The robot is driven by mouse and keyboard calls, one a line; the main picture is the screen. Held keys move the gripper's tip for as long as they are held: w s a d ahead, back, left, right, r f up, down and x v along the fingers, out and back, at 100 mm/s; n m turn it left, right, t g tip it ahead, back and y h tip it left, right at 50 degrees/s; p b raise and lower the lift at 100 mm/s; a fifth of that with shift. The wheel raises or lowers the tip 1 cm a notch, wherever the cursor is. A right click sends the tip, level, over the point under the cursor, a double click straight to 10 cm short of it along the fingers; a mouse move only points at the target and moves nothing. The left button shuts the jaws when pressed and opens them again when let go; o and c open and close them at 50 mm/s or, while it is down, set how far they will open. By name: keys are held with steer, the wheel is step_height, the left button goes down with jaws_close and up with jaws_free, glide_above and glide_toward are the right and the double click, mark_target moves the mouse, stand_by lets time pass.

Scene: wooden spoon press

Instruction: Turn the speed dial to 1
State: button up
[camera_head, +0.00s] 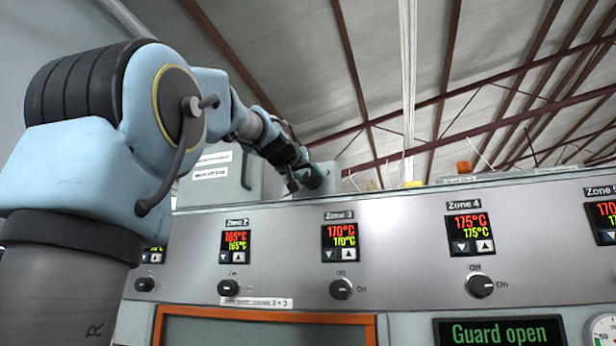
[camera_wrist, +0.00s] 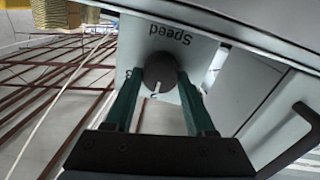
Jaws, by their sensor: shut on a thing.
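The speed dial (camera_wrist: 160,70) is a dark round knob under the word "Speed", which appears upside down in the wrist view. My gripper (camera_wrist: 160,80) is shut on the dial, with one green finger on each side of it. A white pointer line on the dial points toward the bottom of the wrist view. A mark just beyond the pointer is too small to read surely, and other scale marks are partly hidden by the fingers. In the head view my gripper (camera_head: 294,182) is at a grey box on top of the machine; the dial is not clear there.
Below in the head view, the machine panel (camera_head: 400,230) carries several zone displays and Off/On knobs. A screen (camera_head: 500,332) reads "Guard open". In the wrist view a dark handle (camera_wrist: 290,140) stands on a pale surface to the right.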

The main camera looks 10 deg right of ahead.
jaws_close()
steer(key=shift+n, duration=0.3)
steer(key=n, duration=0.5)
steer(key=shift+a+f+n+t, duration=0.1)
steer(key=shift+n+t, duration=0.2)
steer(key=n+p, duration=0.1)
steer(key=n, duration=0.5)
steer(key=shift+f, duration=0.1)
steer(key=o, duration=1.2)
jaws_free()
steer(key=shift+a, duration=0.1)
